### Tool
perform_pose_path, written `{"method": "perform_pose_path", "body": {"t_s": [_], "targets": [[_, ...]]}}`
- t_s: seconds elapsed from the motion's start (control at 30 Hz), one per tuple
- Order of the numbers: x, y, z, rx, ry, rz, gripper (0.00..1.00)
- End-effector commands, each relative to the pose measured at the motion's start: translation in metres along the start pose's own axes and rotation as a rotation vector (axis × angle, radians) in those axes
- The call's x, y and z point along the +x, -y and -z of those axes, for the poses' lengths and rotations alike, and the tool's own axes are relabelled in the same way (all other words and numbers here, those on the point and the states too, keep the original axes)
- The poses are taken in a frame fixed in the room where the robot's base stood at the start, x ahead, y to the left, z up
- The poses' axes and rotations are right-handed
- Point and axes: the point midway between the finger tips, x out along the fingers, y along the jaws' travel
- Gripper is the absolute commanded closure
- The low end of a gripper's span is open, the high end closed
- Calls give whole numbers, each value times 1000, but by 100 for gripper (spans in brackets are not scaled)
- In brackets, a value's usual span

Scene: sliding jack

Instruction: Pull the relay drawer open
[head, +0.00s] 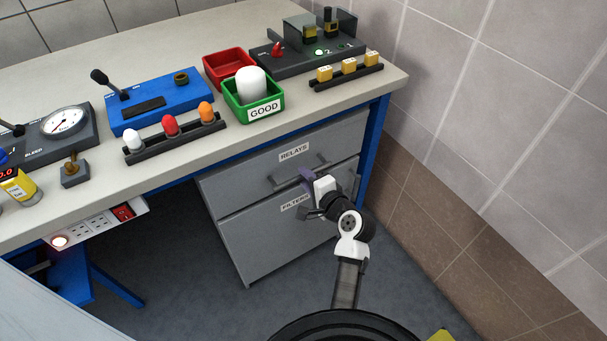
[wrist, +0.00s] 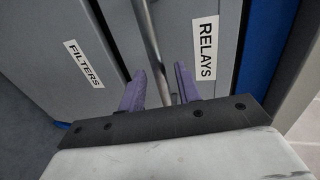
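The grey relay drawer (head: 334,135), labelled RELAYS, is the upper drawer of the cabinet under the bench and sits shut. It also shows in the wrist view (wrist: 221,30), where its bar handle (wrist: 149,40) runs between my fingers. The handle shows in the head view (head: 283,182), partly hidden by my gripper (head: 308,177). My gripper, with purple fingers, also shows in the wrist view (wrist: 161,88). Its fingers are apart, one on each side of the bar, with visible gaps. I cannot tell how deep the bar sits between them.
The filters drawer (head: 270,242) is below and is shut. A blue bench leg (head: 374,135) and the tiled wall (head: 450,120) stand to the right. The benchtop (head: 190,55) above holds a green GOOD bin (head: 263,110) and several devices. Floor (head: 200,300) in front is clear.

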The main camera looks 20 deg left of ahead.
Motion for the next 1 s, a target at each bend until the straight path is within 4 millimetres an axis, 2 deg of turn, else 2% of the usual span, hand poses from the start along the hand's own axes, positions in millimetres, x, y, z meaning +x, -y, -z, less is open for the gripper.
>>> {"method": "perform_pose_path", "body": {"t_s": [0.2, 0.5, 0.77, 1.0], "targets": [[19, 0, 0, -1, -1, -1, 67], [21, 0, 0, -1, -1, -1, 67], [21, 0, 0, -1, -1, 0, 100], [21, 0, 0, -1, -1, 0, 100]]}}
